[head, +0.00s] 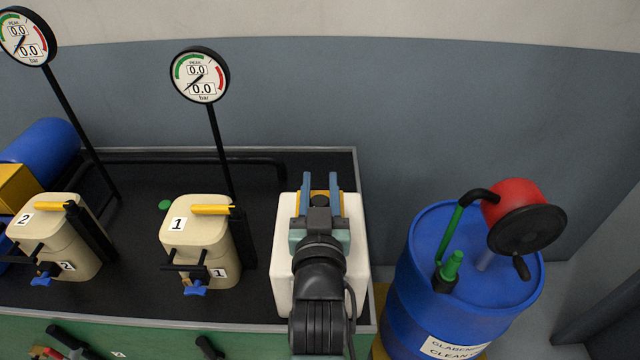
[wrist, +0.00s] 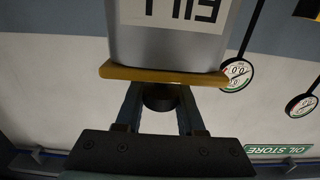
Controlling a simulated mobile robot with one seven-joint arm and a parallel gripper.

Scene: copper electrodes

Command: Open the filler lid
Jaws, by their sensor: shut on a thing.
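A pale box (head: 355,250) stands at the right end of the black bench; my gripper and arm cover much of it. The wrist view shows a grey face of it (wrist: 165,48) with a label reading FILL, turned upside down. The yellow filler lid (wrist: 165,75) lies along that box's edge, with no gap visible between them. Bits of yellow also show between the fingers in the head view. A black round knob (wrist: 160,97) sits on the lid. My gripper (head: 320,185) has its two blue fingers on either side of this knob and is shut on it.
Two beige canisters marked 1 (head: 195,235) and 2 (head: 75,240) stand to the left, with gauges on poles behind. A blue drum (head: 415,270) with a red-and-black hand pump (head: 515,205) stands close on the right. Black bench top (head: 262,185) is clear between canister 1 and the box.

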